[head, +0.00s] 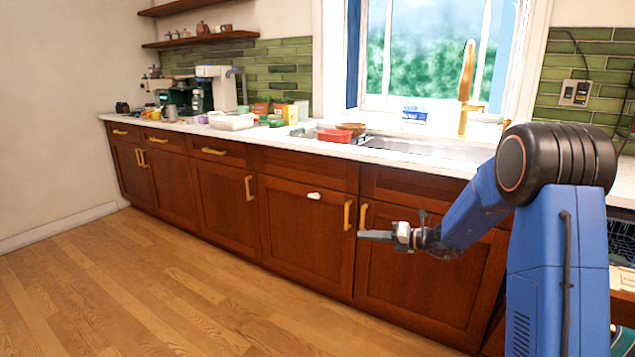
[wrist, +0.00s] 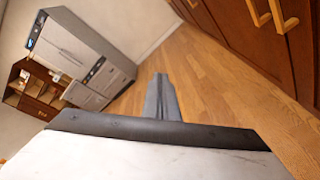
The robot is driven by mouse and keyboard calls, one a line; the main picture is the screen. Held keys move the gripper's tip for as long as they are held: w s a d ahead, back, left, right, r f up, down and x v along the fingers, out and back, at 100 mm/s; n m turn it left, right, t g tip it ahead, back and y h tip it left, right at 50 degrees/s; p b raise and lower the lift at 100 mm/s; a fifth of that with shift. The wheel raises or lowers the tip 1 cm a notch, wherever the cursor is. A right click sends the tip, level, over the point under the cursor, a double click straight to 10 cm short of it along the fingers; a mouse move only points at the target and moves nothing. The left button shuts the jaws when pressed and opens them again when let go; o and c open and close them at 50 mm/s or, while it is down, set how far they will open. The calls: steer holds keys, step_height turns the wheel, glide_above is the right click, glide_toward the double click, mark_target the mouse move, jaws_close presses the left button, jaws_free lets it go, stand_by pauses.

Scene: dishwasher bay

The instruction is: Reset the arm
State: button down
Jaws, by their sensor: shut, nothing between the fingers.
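My gripper (head: 364,236) is in front of the lower cabinets (head: 295,230) in the head view, below counter height. It points to the left and holds nothing. In the wrist view its fingers (wrist: 161,98) are together over the wooden floor. My blue arm stretches left from the right side of the head view, bent at the black elbow joint.
The counter (head: 280,139) carries a coffee machine, several small items and a red container (head: 334,136) beside the sink (head: 425,148). Open dishwasher racks (head: 622,240) show at the right edge. The wooden floor (head: 150,290) is clear. Grey cabinets (wrist: 80,55) stand farther off in the wrist view.

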steer(key=s+a+r+n+g+h, duration=0.1)
steer(key=s+r+n+g+h, duration=0.15)
steer(key=s+n, duration=0.9)
steer(key=s+a+r+n+g+h, duration=0.2)
steer(key=s+r+n+g, duration=0.3)
steer(key=s, duration=1.1)
steer(key=s+d+f+n+t+h, duration=0.1)
steer(key=s+d+n+h, duration=0.2)
steer(key=s+d+n, duration=0.2)
steer(key=s+d+n+t+h, duration=0.2)
steer(key=s+d+n, duration=0.3)
steer(key=s, duration=0.5)
steer(key=s+d+f+n+t+h, duration=0.1)
steer(key=s+d+n+t+h, duration=0.1)
steer(key=s+d+n+h, duration=0.2)
steer(key=shift+s+d+f+n, duration=0.3)
steer(key=shift+s+d+n, duration=0.15)
steer(key=shift+s+n, duration=1.65)
steer(key=shift+s+m+h, duration=0.25)
